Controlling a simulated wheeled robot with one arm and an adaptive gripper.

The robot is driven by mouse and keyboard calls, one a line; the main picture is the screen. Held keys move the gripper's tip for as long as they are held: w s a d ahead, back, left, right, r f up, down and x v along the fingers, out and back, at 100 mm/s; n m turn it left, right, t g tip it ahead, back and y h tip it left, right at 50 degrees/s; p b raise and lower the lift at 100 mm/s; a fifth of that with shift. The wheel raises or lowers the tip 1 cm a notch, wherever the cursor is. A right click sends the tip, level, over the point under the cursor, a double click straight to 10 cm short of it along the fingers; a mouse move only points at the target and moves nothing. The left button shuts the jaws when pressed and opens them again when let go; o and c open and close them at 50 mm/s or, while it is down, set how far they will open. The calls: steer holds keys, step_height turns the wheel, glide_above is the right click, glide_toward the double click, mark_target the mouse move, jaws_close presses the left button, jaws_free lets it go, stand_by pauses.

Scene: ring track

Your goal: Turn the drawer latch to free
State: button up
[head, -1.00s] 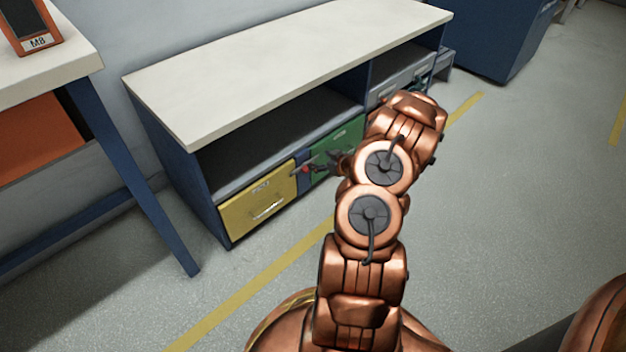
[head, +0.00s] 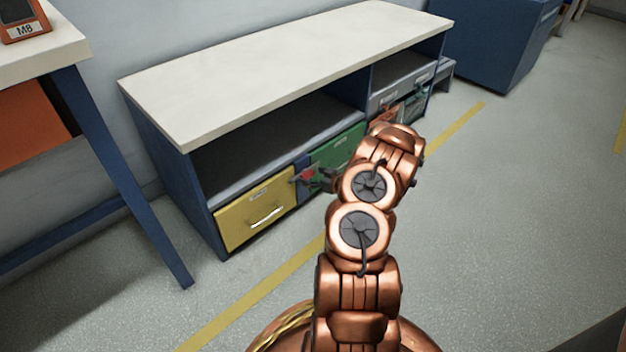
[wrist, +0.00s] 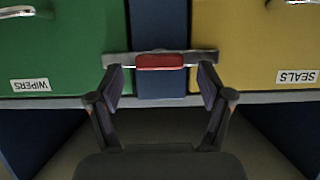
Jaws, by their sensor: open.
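The drawer latch (wrist: 160,61) is a grey bar with a red middle grip. It lies level across the blue post between the green WIPERS drawer (wrist: 60,45) and the yellow SEALS drawer (wrist: 255,45), its ends overlapping both drawer fronts. The wrist view shows the labels upside down. In the head view the red grip of the latch (head: 309,174) shows beside the yellow drawer (head: 250,215). My gripper (wrist: 161,80) is open and empty, one finger on each side of the red grip. I cannot tell whether the fingers touch the bar.
The low bench (head: 290,70) has a pale top and an open shelf above the drawers. A table with a blue leg (head: 130,170) stands at left. The floor in front is clear, with a yellow line (head: 250,295).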

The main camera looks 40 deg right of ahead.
steer(key=shift+w+f, duration=0.1)
steer(key=shift+w, duration=0.25)
jaws_close()
stand_by(0.6)
